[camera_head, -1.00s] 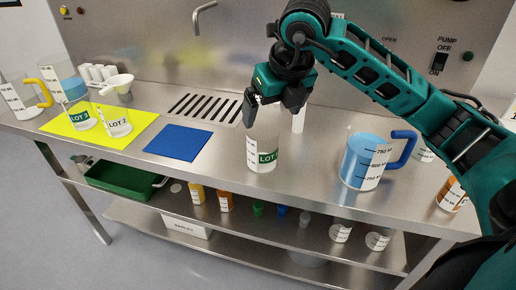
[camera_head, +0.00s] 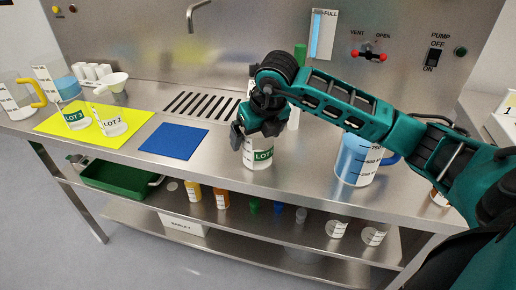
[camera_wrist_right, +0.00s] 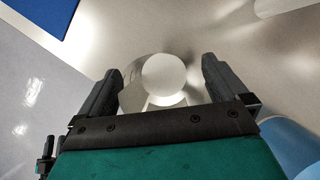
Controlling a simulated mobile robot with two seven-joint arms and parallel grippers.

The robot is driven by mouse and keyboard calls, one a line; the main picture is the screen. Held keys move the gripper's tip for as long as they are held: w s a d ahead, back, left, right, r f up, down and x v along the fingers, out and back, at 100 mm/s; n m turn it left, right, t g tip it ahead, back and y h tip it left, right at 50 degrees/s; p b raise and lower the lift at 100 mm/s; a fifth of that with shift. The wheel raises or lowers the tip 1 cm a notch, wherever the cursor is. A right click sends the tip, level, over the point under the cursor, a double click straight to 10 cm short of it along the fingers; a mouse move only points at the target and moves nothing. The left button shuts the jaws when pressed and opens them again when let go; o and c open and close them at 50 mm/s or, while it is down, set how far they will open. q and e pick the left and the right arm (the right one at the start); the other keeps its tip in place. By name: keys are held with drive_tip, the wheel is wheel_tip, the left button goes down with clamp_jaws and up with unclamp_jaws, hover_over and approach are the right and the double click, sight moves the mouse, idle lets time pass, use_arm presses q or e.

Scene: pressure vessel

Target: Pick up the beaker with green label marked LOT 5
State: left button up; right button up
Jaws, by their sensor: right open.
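A clear beaker with a green label (camera_head: 262,155) stands upright on the steel bench; the label starts with LOT, but its number is hard to read. My right gripper (camera_head: 258,133) is open and low over this beaker, hiding its upper part. In the right wrist view the beaker's round rim (camera_wrist_right: 163,80) lies between the two open fingers of my right gripper (camera_wrist_right: 160,75), with gaps visible at the sides. My left gripper is not in view.
A blue measuring jug (camera_head: 356,160) stands right of the beaker, under my right forearm. A blue mat (camera_head: 174,141) lies to the left. Further left, two labelled beakers (camera_head: 76,118) (camera_head: 112,121) stand on a yellow mat (camera_head: 132,117). Bottles and a green tray (camera_head: 112,179) are on the shelf below.

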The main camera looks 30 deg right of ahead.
drive_tip(key=shift+c, duration=0.3)
drive_tip(key=c, duration=0.9)
drive_tip(key=shift+r, duration=0.1)
